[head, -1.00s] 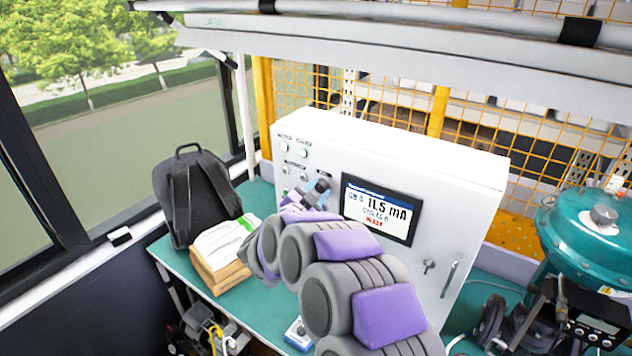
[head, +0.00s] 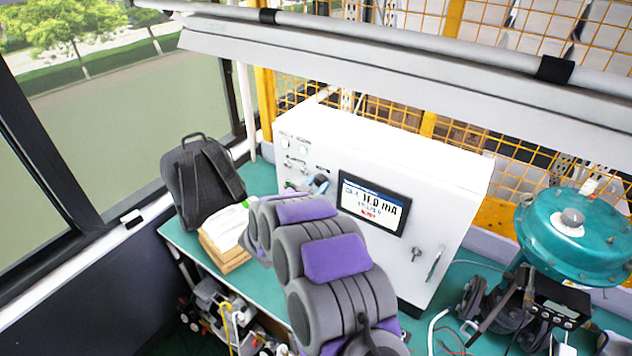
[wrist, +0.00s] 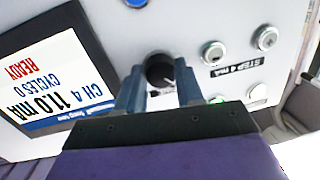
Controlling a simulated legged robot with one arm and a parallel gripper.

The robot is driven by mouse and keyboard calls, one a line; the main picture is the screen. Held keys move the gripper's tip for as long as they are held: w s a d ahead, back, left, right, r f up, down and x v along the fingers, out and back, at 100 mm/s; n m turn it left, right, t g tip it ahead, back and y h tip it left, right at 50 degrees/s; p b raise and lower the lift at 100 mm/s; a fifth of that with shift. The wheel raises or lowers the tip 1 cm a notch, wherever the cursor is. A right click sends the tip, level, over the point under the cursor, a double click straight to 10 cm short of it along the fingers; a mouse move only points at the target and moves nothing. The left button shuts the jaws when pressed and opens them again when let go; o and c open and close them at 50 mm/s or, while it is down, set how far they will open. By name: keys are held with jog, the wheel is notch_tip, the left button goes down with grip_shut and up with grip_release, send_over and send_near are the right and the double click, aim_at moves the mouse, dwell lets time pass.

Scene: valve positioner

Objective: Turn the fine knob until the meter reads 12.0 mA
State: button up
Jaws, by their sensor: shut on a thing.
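The meter (head: 372,205) is a dark-framed screen on the front of a white cabinet. In the wrist view the meter (wrist: 50,85) appears upside down and reads CH 4, 11.0 mA, CYCLES 0, READY. A round black knob (wrist: 160,71) with a pale pointer mark is on the panel beside the screen. My gripper (wrist: 158,84) has its two blue fingers on either side of this knob and is shut on it. The knob's label is mostly hidden by the gripper. In the head view, my purple and grey arm hides most of the gripper and the knob.
A STEP 4 mA label (wrist: 238,70) and several round buttons sit close beside the gripper. A key lock and a handle (head: 436,263) are on the cabinet's right. A backpack (head: 200,183) stands left on the green bench; a teal actuator (head: 575,240) stands right.

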jog(key=shift+a+r, duration=0.15)
jog(key=shift+r, duration=0.05)
jog(key=o, duration=1)
jog(key=shift+a+f, duration=0.1)
jog(key=shift+f, duration=0.05)
jog(key=shift+o, duration=0.2)
jog(key=b+v, duration=0.2)
jog(key=v, duration=1.5)
jog(key=shift+s, duration=0.15)
